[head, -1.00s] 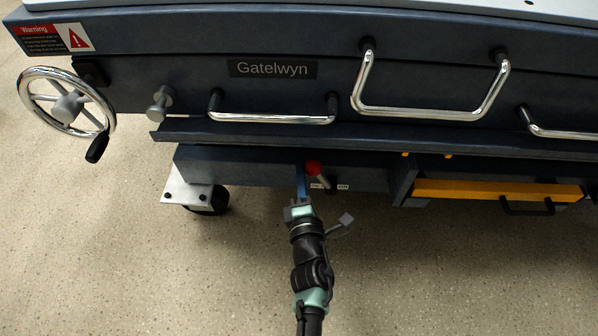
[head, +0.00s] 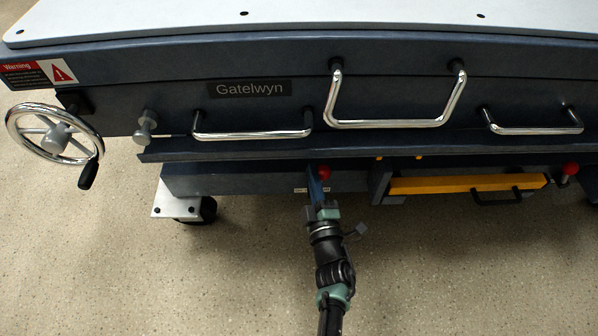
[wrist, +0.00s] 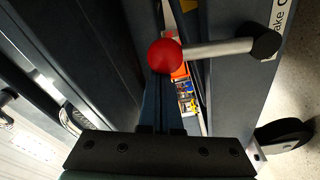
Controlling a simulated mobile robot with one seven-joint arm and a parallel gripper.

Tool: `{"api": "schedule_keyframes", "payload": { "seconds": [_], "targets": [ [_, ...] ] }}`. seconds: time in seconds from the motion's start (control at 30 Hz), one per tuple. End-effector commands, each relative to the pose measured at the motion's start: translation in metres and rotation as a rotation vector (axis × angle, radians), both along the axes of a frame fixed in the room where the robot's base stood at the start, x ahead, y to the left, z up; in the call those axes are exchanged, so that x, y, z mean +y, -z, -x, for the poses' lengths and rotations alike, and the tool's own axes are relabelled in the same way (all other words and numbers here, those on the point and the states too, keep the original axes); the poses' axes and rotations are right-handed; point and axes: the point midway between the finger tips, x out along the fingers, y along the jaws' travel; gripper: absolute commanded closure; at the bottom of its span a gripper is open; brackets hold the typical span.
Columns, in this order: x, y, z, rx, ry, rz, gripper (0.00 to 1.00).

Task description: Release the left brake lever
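The left brake lever's red ball knob (head: 323,172) shows at the front of the lower dark frame, below the long ledge. In the wrist view the red knob (wrist: 164,55) sits on a silver shaft (wrist: 218,48) that runs right to a dark pivot (wrist: 265,42). My gripper (head: 314,182) has its blue fingers together, just left of the knob. In the wrist view the fingers (wrist: 161,108) point up the picture with the knob over their far part. Nothing shows held between them. Whether they touch the lever is not clear.
A second red-knobbed lever (head: 571,169) stands at the far right. A yellow drawer (head: 465,184) with a black handle lies between. Chrome handles (head: 252,134) and a handwheel (head: 54,140) stick out above. A caster (head: 200,211) is at left. The floor in front is clear.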

Motion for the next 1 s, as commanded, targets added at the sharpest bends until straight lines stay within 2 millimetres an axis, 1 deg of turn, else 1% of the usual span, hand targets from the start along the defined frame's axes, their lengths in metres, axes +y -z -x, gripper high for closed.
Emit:
{"api": "schedule_keyframes", "payload": {
  "seconds": [0.03, 0.1, 0.37, 0.6, 1.0],
  "targets": [
    [-0.008, -0.001, 0.0, 0.001, 0.005, -0.044, 1.0],
    [-0.015, 0.0, 0.0, 0.0, 0.005, -0.102, 1.0],
    [-0.035, 0.004, 0.0, -0.001, 0.004, -0.281, 1.0],
    [-0.045, 0.007, 0.0, 0.0, 0.002, -0.28, 1.0],
    [-0.048, 0.007, 0.0, 0.0, 0.001, -0.279, 1.0]
  ]
}}
